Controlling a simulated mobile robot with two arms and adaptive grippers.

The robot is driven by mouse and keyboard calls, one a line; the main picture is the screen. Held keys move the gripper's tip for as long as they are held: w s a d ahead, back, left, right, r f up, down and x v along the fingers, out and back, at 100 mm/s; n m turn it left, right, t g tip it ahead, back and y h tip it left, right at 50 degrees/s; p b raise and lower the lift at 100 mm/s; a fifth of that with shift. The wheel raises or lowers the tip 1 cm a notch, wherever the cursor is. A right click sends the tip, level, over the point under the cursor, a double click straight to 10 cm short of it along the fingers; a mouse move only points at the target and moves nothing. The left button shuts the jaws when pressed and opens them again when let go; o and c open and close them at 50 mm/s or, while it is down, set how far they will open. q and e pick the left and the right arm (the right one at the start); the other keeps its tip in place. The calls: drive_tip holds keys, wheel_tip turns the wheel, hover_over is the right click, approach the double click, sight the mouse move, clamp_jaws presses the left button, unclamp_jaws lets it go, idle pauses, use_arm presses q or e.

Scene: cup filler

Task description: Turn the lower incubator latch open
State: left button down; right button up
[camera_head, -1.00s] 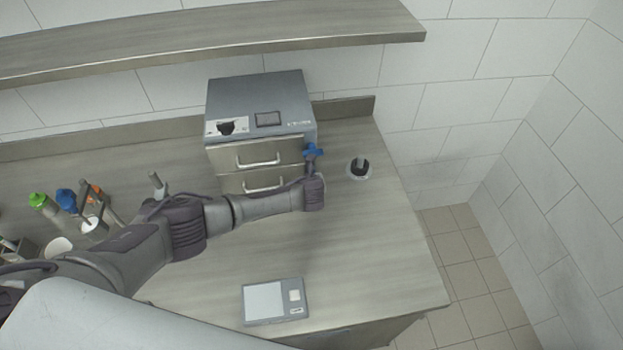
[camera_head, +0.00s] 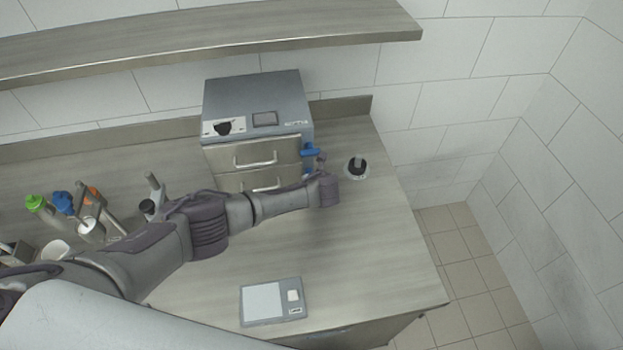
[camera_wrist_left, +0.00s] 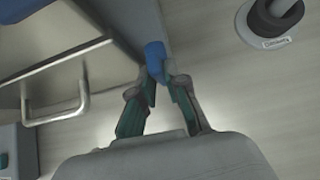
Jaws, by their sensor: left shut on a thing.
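The incubator (camera_head: 257,97) is a grey box with two drawers at the back of the counter. A blue latch (camera_head: 310,150) shows at the right edge of its front; I take it for the upper one. In the left wrist view a blue latch (camera_wrist_left: 155,52) sits between the fingertips of my left gripper (camera_wrist_left: 160,82), which is shut on it. I take this for the lower latch. In the head view my left gripper (camera_head: 323,165) is at the incubator's lower right front corner, its fingertips mostly hidden by my wrist. My right gripper is not in view.
A dark-capped round container (camera_head: 356,168) stands just right of the gripper. A flat scale (camera_head: 273,301) lies at the front of the counter. Green-capped (camera_head: 36,203) and blue-capped bottles stand at the left. The counter's front right is clear.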

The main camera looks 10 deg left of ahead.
use_arm(q)
drive_tip(key=c, duration=1.2)
unclamp_jaws()
drive_tip(key=v, duration=1.2)
drive_tip(key=shift+f, duration=0.1)
drive_tip(key=shift+s+f, duration=0.1)
drive_tip(key=shift+s, duration=0.05)
